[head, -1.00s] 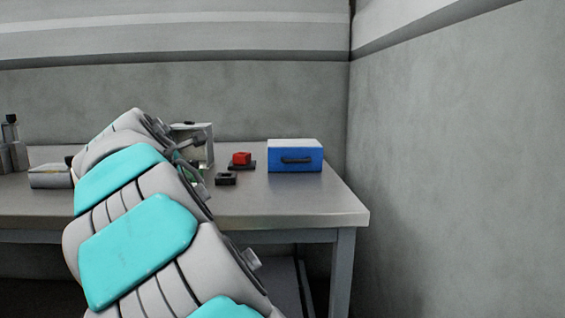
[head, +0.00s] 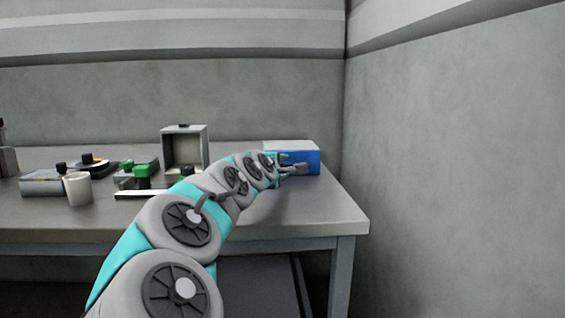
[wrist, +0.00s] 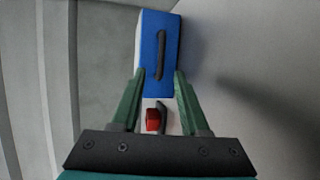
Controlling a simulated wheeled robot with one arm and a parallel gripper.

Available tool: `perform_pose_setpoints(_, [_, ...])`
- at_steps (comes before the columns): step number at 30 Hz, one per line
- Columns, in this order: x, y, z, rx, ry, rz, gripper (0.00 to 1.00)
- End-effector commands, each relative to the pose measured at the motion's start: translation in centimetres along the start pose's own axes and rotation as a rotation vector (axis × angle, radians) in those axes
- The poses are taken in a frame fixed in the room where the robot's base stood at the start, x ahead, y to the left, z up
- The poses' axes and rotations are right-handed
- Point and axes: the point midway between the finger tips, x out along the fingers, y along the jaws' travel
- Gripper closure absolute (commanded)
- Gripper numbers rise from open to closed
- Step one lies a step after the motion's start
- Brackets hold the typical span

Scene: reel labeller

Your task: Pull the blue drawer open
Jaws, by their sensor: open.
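The blue drawer (head: 312,159) is the front of a white-topped box (head: 290,146) at the right end of the table. My gripper (head: 304,166) is in front of it and covers much of its face and handle in the head view. In the wrist view, the blue drawer front (wrist: 151,44) shows beyond my fingertips. Its dark bar handle (wrist: 161,52) runs lengthwise there, its lower end near the gap between them. My gripper (wrist: 159,74) is open, with a green finger on each side and nothing held. I cannot tell whether the fingers touch the drawer.
A red block (wrist: 152,119) shows low between the fingers in the wrist view. On the table (head: 235,222) stand an open grey box (head: 186,165), a white cup (head: 77,188) and green-topped parts (head: 142,172). The grey wall (head: 450,170) rises to the right of the table.

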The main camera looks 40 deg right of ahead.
Motion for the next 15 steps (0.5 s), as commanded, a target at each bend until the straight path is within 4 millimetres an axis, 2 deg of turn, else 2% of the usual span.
perform_pose_setpoints(5, [1.6,-0.2,0.6,-0.017,-0.013,-0.004,0.55])
perform_pose_setpoints(15, [6.4,-0.2,0.6,-0.014,-0.011,-0.004,0.55])
